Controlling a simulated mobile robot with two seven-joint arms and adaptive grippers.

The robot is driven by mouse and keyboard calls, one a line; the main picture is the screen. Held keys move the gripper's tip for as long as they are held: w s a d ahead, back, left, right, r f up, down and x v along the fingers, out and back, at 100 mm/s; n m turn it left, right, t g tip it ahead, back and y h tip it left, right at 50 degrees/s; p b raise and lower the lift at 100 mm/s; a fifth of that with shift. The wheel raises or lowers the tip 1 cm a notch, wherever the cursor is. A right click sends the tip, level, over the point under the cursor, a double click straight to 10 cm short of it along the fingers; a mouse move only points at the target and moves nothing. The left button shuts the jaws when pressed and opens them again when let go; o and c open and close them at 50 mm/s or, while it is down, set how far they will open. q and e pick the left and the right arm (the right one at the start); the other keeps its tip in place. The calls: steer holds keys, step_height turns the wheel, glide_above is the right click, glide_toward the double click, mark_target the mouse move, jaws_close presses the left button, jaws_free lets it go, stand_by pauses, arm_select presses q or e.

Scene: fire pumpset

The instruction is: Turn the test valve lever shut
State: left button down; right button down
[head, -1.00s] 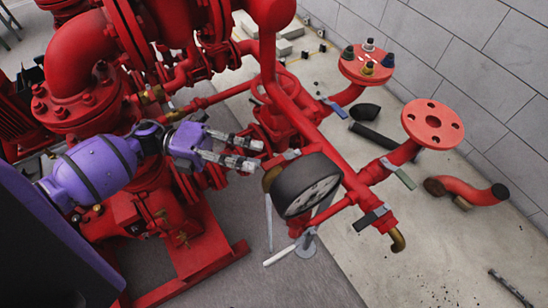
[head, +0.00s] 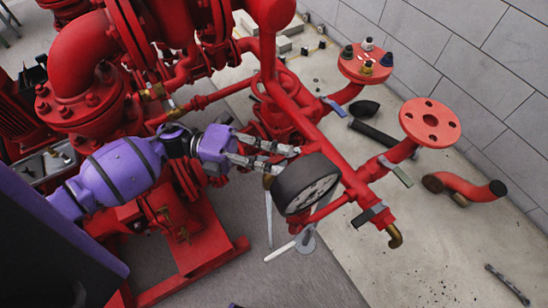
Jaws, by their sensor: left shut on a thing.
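My left gripper (head: 284,158) reaches in from the left in the head view, its fingertips at the red pipe just above the round black gauge (head: 306,184). It is shut on a small grey lever beside this pipe, which I take to be the test valve lever. The fingers hide most of this lever, so its exact angle is unclear. My right gripper is not in view.
A pale handle (head: 280,251) hangs below the gauge. Red flanged pipes (head: 430,122) stand at right.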

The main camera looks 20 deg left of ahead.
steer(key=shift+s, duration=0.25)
